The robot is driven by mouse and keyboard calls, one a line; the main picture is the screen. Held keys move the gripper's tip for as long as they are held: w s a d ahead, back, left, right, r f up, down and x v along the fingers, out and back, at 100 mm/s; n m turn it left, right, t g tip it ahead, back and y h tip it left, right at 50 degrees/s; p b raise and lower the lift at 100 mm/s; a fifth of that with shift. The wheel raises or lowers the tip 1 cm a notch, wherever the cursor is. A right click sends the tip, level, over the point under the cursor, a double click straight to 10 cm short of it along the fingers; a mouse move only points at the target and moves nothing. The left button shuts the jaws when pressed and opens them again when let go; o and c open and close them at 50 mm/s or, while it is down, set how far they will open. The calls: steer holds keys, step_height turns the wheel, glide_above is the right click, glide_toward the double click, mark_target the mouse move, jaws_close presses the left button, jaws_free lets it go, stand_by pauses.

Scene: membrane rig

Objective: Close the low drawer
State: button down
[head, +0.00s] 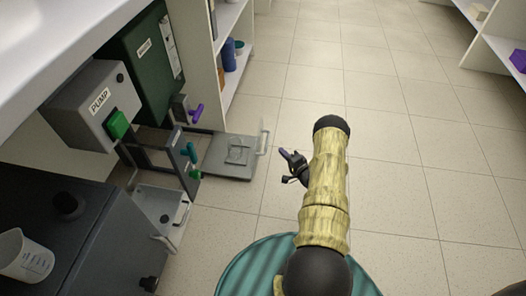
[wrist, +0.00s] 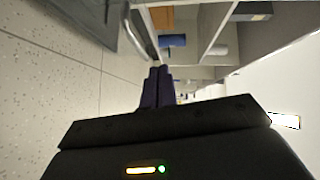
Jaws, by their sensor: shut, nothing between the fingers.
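A low, flat grey drawer or tray (head: 228,163) stands out over the floor beyond the pump rig, with a pale upright handle at its right end. A second grey open-topped drawer (head: 155,205) sticks out nearer, beside the dark cabinet, with a handle at its front. I cannot tell for sure which is the low drawer. My gripper (head: 285,153) is right of the flat drawer's handle, apart from it, with nothing held. In the wrist view its dark fingers (wrist: 157,84) are together, and a grey panel with a bar handle (wrist: 133,35) shows at upper left.
A grey PUMP box (head: 95,105) with a green button and a green panel (head: 145,60) stand at left. Purple, teal and green valve handles (head: 189,152) stick out near the drawers. A beaker (head: 25,257) sits on the dark cabinet (head: 60,210). Tiled floor (head: 400,130) at right is clear.

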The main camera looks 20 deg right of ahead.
mark_target(265, 150)
steer(key=shift+m+t, duration=0.5)
steer(key=shift+m, duration=0.2)
steer(key=s+f, duration=0.3)
steer(key=shift+a+f, duration=0.1)
steer(key=shift+f, duration=0.05)
steer(key=w+a+b, duration=0.1)
steer(key=w+b, duration=0.1)
steer(key=w, duration=0.2)
steer(key=w+a+b, duration=0.2)
steer(key=w+b, duration=0.1)
steer(key=w+a+b, duration=0.1)
steer(key=w+b, duration=0.2)
steer(key=w, duration=0.1)
steer(key=shift+w+a+f, duration=0.15)
steer(key=shift+w+a, duration=0.15)
steer(key=shift+w, duration=0.05)
steer(key=shift+w+a, duration=0.2)
steer(key=shift+a, duration=0.15)
